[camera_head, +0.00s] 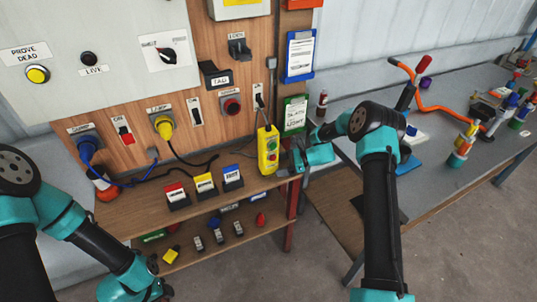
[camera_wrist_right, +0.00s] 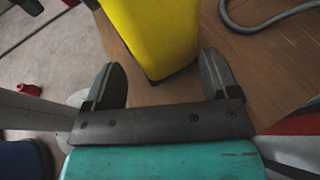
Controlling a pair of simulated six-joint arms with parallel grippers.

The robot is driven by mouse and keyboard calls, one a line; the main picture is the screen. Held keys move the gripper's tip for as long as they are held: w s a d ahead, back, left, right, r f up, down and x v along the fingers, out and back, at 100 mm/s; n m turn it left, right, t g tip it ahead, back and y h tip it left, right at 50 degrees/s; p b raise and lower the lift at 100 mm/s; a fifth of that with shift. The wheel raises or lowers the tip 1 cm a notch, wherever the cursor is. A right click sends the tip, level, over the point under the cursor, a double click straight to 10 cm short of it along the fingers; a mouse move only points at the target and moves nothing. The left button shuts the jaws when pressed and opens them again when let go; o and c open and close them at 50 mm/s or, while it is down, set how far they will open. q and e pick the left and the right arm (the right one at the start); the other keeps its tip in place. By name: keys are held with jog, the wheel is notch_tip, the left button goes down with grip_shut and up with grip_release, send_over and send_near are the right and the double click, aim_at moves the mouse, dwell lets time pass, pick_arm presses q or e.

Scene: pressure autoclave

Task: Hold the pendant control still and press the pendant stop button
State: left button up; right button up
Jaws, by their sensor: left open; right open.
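The yellow pendant control (camera_head: 262,152) hangs upright by its cable in front of the wooden panel, at the right end of the shelf. Its face carries a green button (camera_head: 271,147) and a red button (camera_head: 272,157). My right gripper (camera_head: 290,163) is beside the pendant, on its right. In the right wrist view, the pendant's lower end (camera_wrist_right: 150,35) shows between the two spread fingers of the right gripper (camera_wrist_right: 163,80); contact cannot be told. My left gripper (camera_head: 160,277) is open and empty at the bottom left, low and away from the pendant.
Red, yellow and blue labelled blocks (camera_head: 205,185) stand on the upper shelf left of the pendant. Plugs and cables (camera_head: 165,128) hang from the panel. A grey workbench (camera_head: 440,190) with tools and an orange pipe (camera_head: 445,108) stands at the right.

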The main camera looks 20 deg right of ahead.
aim_at(271, 166)
jog(key=shift+x, duration=2.1)
grip_shut()
jog(key=c, duration=1.5)
grip_release()
jog(key=o, duration=1.6)
jog(key=shift+o, duration=0.4)
jog(key=shift+r, duration=0.1)
